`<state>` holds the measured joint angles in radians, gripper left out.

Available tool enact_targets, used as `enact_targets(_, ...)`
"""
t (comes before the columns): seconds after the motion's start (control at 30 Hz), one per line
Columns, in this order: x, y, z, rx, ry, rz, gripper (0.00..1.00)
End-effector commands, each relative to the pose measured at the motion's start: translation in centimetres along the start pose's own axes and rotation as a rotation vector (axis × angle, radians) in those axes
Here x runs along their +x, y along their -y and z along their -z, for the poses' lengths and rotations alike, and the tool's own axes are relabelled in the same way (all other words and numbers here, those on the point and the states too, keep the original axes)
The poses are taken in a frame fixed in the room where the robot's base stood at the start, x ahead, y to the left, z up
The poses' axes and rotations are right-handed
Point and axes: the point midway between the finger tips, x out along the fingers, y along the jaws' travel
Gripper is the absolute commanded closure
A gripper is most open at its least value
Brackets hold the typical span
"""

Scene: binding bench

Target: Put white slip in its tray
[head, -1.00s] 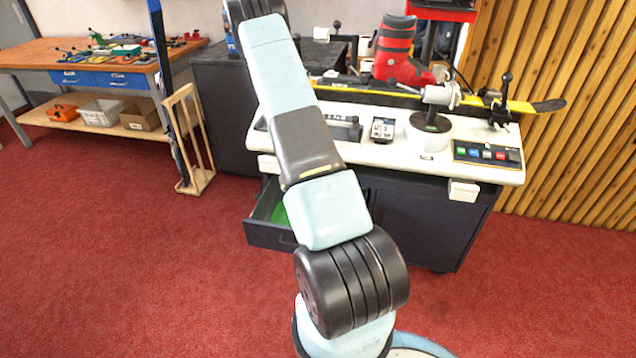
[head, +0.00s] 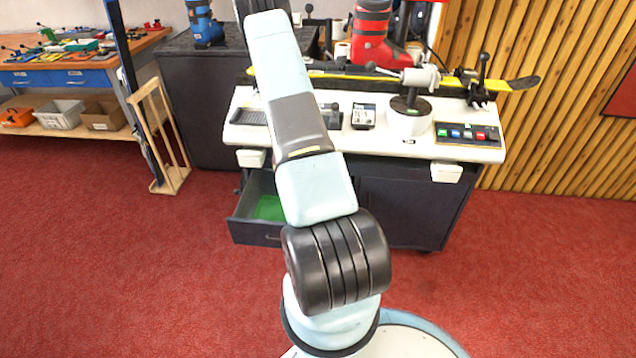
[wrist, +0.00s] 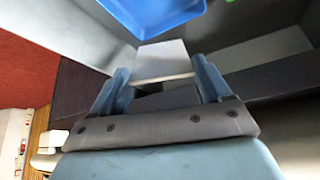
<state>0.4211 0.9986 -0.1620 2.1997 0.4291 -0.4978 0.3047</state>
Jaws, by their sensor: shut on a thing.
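In the wrist view my gripper (wrist: 164,82) is shut on the white slip (wrist: 163,60), a flat pale piece that sticks out beyond the two blue fingers. A blue tray (wrist: 155,14) lies past the slip at the top of the wrist view, inside a grey-walled space; the slip's far end is close to its edge in the picture. I cannot tell whether they touch. In the head view an open drawer (head: 257,239) under the bench shows a green tray (head: 269,208) inside. My arm hides the gripper and slip there.
The white bench top (head: 340,140) holds a card stand (head: 363,116), a button panel (head: 468,134) and a ski (head: 520,83). A red boot (head: 371,35) stands behind. A wooden rack (head: 165,140) stands at left. Red carpet is clear in front.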

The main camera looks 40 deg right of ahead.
Motion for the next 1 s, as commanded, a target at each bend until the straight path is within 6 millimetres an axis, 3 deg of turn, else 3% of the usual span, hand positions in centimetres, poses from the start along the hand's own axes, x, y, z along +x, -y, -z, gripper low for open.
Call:
enact_targets(0.6,5.1,-0.1,-3.0,-0.001,0.001,-0.001,0.51)
enact_targets(1.0,6.5,-0.1,-3.8,-0.001,-0.001,0.000,0.51)
